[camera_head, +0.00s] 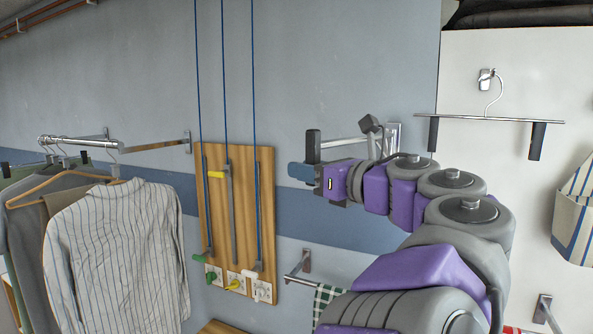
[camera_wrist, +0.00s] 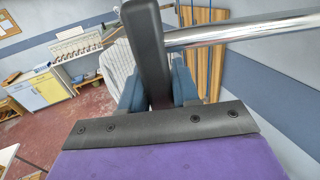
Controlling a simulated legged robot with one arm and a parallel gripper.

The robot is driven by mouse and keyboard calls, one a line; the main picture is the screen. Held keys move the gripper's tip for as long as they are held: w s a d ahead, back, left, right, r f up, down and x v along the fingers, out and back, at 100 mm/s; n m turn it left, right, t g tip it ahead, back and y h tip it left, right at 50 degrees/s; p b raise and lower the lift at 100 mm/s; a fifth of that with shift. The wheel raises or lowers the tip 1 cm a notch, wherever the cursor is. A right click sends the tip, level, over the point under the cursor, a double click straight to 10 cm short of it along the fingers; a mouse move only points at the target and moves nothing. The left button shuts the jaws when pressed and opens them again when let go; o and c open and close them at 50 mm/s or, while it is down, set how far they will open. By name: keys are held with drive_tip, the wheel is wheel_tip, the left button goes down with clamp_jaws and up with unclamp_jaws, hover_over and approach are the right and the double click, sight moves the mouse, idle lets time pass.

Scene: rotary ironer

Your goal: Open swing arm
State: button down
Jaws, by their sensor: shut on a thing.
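The swing arm (camera_head: 345,144) is a chrome bar fixed to a bracket on the blue-grey wall, with a dark upright handle (camera_head: 313,141) at its left end. In the wrist view the handle (camera_wrist: 147,45) stands upright, and the chrome bar (camera_wrist: 235,32) runs off to the right from it. My gripper (camera_head: 303,172) is shut on the handle below the bar. The wrist view shows its blue-grey fingers (camera_wrist: 158,90) on both sides of the handle. My purple and grey arm hides part of the bracket side and the wall below.
A wooden board (camera_head: 265,185) with cords and coloured knobs is on the wall left of my gripper. A rail with a striped shirt (camera_head: 115,250) and other clothes is further left. A clip hanger (camera_head: 490,119) hangs on the white panel at right.

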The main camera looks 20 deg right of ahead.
drive_tip(key=shift+s+d+y, duration=0.25)
drive_tip(key=shift+s+y, duration=0.05)
drive_tip(key=shift+s, duration=0.15)
drive_tip(key=c, duration=0.9)
unclamp_jaws()
drive_tip(key=shift+s, duration=0.1)
drive_tip(key=v, duration=1.7)
drive_tip(key=shift+d+r, duration=0.1)
drive_tip(key=shift+r, duration=0.1)
drive_tip(key=shift+s+d, duration=0.1)
